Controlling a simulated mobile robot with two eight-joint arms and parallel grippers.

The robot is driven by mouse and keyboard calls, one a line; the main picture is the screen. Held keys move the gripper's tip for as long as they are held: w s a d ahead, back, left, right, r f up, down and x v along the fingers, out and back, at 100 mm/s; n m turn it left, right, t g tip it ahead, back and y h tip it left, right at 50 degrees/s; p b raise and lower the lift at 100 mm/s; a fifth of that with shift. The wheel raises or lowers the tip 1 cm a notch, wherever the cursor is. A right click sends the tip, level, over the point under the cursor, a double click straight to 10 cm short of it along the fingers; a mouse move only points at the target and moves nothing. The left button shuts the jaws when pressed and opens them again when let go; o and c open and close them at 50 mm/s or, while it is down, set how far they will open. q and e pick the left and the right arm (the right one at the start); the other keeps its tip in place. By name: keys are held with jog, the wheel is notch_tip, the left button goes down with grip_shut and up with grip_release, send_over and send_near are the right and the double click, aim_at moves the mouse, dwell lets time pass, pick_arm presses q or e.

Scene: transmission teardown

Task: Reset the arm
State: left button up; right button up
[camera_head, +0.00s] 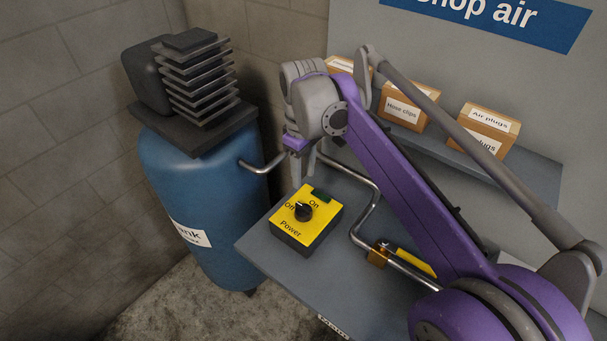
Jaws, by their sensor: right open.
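My right arm comes in from the lower right, and its right gripper (303,170) points down above the back of the yellow-topped power switch box (291,228). The gripper is open, and I see nothing between its fingers. The fingers look apart from the black knob (304,211) on the box. The box has "On" and "Power" lettering and a small dark green window near its back edge. My left gripper is not in view.
A blue tank (205,190) with a finned compressor (197,80) stands left. A bent metal pipe (367,215) with a brass valve (378,255) crosses the grey bench (275,262). Labelled boxes, including hose clips (403,108) and air plugs (485,130), sit on the back shelf (535,170).

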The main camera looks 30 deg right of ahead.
dwell(0.3)
jog(key=s+a+f+m+t, duration=0.1)
jog(key=s+a+f, duration=0.1)
jog(key=s+f, duration=0.3)
jog(key=s+a+f+m+t, duration=0.2)
jog(key=s+a+f, duration=0.1)
jog(key=s+f, duration=0.2)
jog(key=s+a+f+m+t, duration=0.1)
jog(key=s+a+f+t, duration=0.1)
jog(key=s+f, duration=0.3)
jog(key=shift+s+a, duration=0.2)
jog(key=shift+s+a+f+m+t, duration=0.1)
jog(key=shift+s+f+m+t, duration=0.1)
jog(key=shift+f+m+t, duration=0.15)
